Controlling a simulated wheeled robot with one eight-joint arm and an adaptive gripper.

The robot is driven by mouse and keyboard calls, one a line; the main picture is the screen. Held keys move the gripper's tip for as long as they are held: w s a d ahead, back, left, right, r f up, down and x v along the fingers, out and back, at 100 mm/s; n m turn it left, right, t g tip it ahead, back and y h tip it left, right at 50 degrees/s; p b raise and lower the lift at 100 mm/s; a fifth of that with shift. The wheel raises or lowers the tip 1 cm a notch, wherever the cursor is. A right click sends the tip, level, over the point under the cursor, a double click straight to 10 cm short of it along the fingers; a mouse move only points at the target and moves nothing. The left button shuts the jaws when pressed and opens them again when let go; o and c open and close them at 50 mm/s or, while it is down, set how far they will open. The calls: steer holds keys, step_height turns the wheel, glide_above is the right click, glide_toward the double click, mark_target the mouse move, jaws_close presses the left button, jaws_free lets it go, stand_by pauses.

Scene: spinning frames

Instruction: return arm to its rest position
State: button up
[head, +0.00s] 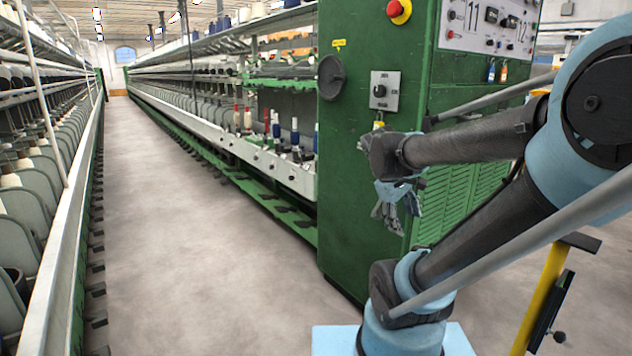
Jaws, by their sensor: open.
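My gripper (399,210) hangs pointing down at the end of my folded arm, in front of the green machine cabinet (352,190). Its fingers are apart and nothing shows between them. The arm comes in from the right, with its dark links and light blue joints bent back on themselves. The gripper hangs above my light blue base, apart from it. I cannot tell how wide the gap between the gripper and the cabinet is.
A long spinning frame (230,130) with bobbins runs back from the cabinet. Another frame (50,225) lines the left side. The grey aisle floor (180,260) between them is clear. The cabinet carries a red stop button (396,8) and a rotary switch (380,90).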

steer(key=s+a+f+m+y, duration=0.4)
steer(key=s+a+f+m, duration=0.2)
steer(key=s+f, duration=0.2)
steer(key=shift+s+m+y, duration=0.3)
steer(key=shift+s+m, duration=0.1)
steer(key=shift+w+f, duration=0.25)
steer(key=shift+w, duration=0.2)
stand_by(0.8)
